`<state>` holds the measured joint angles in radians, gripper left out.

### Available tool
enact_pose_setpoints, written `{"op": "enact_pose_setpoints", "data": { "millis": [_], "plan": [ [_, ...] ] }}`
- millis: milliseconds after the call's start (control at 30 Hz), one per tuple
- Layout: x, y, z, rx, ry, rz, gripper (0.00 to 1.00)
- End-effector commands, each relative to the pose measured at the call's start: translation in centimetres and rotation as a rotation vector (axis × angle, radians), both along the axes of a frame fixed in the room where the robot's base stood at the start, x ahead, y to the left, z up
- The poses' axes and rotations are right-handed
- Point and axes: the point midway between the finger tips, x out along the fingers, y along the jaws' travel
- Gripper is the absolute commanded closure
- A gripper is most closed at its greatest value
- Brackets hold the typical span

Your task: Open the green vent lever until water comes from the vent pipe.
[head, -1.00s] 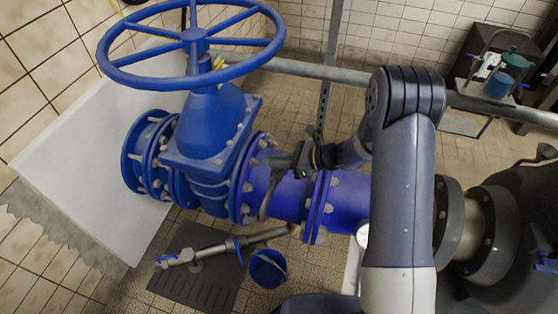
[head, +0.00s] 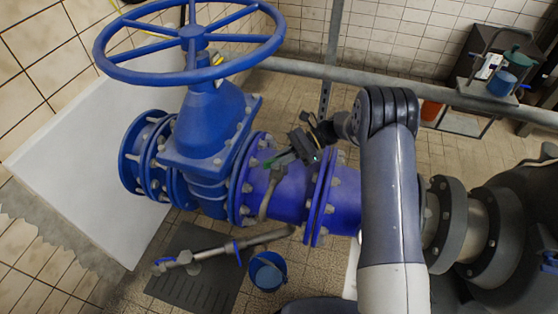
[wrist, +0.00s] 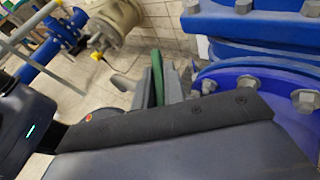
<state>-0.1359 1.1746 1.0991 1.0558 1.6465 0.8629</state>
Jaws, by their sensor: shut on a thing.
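The green vent lever (wrist: 157,77) stands between my gripper's fingers in the wrist view. In the head view, a green tip (head: 270,163) shows at the fingers. My gripper (head: 284,157) is shut on the lever, above the large blue pipe (head: 290,200). A thin curved vent pipe (head: 266,198) runs down the side of the blue pipe below the gripper. A blue bucket (head: 268,271) stands on the floor below, with a pale patch in it. I cannot tell whether water is running into it.
A large blue handwheel (head: 193,38) stands at left on its valve body (head: 212,130). A grey rail (head: 400,90) crosses behind my arm. A grey pipe with blue handles (head: 210,252) lies low, left of the bucket. A stand with cans (head: 500,84) is at back right.

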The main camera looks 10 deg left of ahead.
Motion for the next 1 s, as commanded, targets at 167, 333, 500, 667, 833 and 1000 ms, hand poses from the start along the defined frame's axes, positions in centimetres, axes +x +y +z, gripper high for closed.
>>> {"op": "enact_pose_setpoints", "data": {
  "millis": [167,333,500,667,833,1000],
  "plan": [
    [0.04,0.03,-0.01,0.005,-0.001,0.042,1.0],
    [0.03,0.03,0.03,0.007,0.0,0.054,1.0],
    [0.03,0.03,0.05,0.008,-0.001,0.054,1.0],
    [0.03,0.03,0.06,0.007,0.0,0.054,0.87],
    [0.03,0.03,0.03,0.007,0.0,0.054,0.73],
    [0.03,0.03,0.03,0.006,-0.001,0.053,0.67]
  ]
}}
